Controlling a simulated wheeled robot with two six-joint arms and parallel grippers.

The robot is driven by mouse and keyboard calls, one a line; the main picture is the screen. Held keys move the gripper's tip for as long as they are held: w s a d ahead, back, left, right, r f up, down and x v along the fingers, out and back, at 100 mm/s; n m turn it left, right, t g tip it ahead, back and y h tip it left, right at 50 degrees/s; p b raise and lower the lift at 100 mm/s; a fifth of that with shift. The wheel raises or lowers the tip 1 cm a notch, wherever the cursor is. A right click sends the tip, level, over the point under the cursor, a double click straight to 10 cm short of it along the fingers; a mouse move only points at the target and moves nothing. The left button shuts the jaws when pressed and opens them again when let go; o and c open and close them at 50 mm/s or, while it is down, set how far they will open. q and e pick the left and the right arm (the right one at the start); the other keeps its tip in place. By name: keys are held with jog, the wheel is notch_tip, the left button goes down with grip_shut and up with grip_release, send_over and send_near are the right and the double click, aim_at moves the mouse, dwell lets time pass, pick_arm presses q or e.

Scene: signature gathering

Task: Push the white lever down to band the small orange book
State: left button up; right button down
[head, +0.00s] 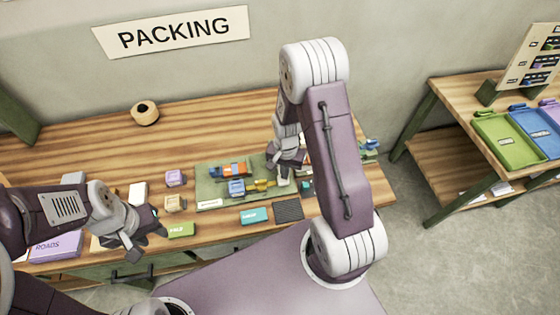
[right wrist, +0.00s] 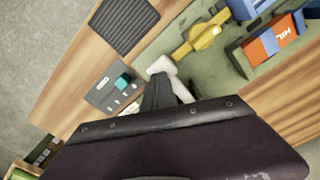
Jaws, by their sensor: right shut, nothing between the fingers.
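The white lever (right wrist: 162,66) sticks out beside the yellow part (right wrist: 197,40). My right gripper (right wrist: 160,92) is shut and empty, its dark fingertips right at the white lever; whether they touch I cannot tell. The head view shows my right gripper (head: 284,167) over the mat's right end. My left gripper (head: 140,243) hangs near the table's front edge, its jaws unclear.
A grey panel (right wrist: 112,90) with a teal knob and a dark ribbed pad (right wrist: 124,22) lie near the lever. Teal (head: 254,216), green (head: 181,230) and purple (head: 55,246) blocks lie along the front. A tape roll (head: 145,113) stands at the back, with clear wood around it.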

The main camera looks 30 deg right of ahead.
jog(key=shift+f, duration=0.15)
dwell(0.3)
notch_tip(320, 180, up, 9)
jog(key=p, duration=0.8)
